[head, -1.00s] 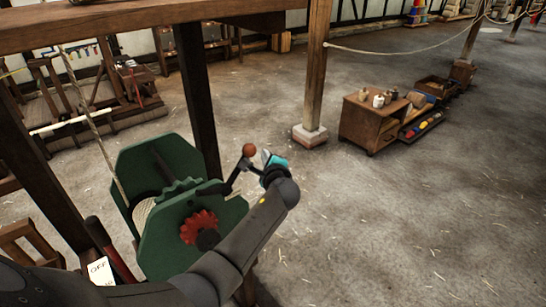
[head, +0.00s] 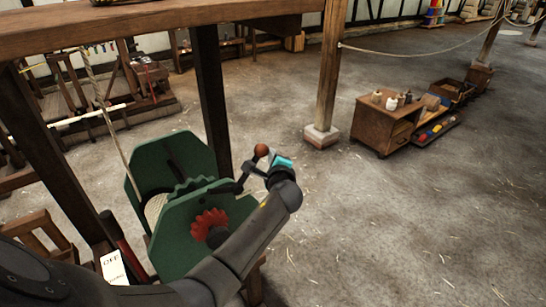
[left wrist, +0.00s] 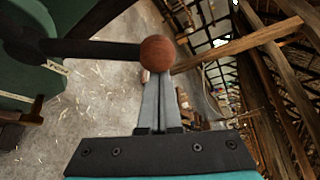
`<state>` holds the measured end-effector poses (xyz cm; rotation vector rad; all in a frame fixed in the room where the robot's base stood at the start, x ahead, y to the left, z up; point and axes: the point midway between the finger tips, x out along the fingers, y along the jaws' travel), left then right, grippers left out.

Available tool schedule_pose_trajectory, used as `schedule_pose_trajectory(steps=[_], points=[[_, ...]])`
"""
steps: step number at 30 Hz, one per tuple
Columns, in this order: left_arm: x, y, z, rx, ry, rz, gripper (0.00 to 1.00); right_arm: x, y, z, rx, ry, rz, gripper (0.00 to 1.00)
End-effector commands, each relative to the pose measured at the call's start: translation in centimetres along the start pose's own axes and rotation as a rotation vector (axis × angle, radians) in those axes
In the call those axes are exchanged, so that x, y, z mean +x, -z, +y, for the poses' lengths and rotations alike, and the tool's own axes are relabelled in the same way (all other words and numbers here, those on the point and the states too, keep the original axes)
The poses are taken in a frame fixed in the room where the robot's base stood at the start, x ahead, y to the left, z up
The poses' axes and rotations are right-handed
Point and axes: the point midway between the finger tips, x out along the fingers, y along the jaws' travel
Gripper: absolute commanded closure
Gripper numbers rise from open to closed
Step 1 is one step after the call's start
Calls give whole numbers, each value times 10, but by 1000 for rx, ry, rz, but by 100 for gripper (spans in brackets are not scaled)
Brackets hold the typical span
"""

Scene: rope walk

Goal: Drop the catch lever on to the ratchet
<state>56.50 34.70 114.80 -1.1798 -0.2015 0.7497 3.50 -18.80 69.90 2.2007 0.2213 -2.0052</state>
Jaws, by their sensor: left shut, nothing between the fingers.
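A dark lever with a reddish-brown ball knob (head: 261,150) rises from the right side of the green winch (head: 170,245). The knob is large in the left wrist view (left wrist: 158,53), with its dark bar running left to the green plate. A red toothed wheel (head: 208,222) sits on the winch's front plate, and a green toothed edge (head: 190,186) shows behind it. My left gripper (head: 250,167) is shut and empty, its fingertips close below the knob; I cannot tell whether they touch it. My right gripper is out of view.
A wooden beam and posts (head: 212,100) frame the winch. A rope (head: 110,130) runs down to it. A sign reading OFF (head: 113,267) hangs at lower left. A wooden cabinet (head: 378,125) stands at the right.

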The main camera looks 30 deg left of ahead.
Motion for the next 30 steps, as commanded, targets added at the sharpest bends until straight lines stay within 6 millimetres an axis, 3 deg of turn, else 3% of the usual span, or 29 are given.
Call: schedule_pose_trajectory(steps=[14, 30], points=[[-10, -19, -4, -127, 77, -5, 100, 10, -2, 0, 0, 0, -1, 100], [-38, -66, -1, -491, 288, -2, 100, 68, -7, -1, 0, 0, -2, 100]])
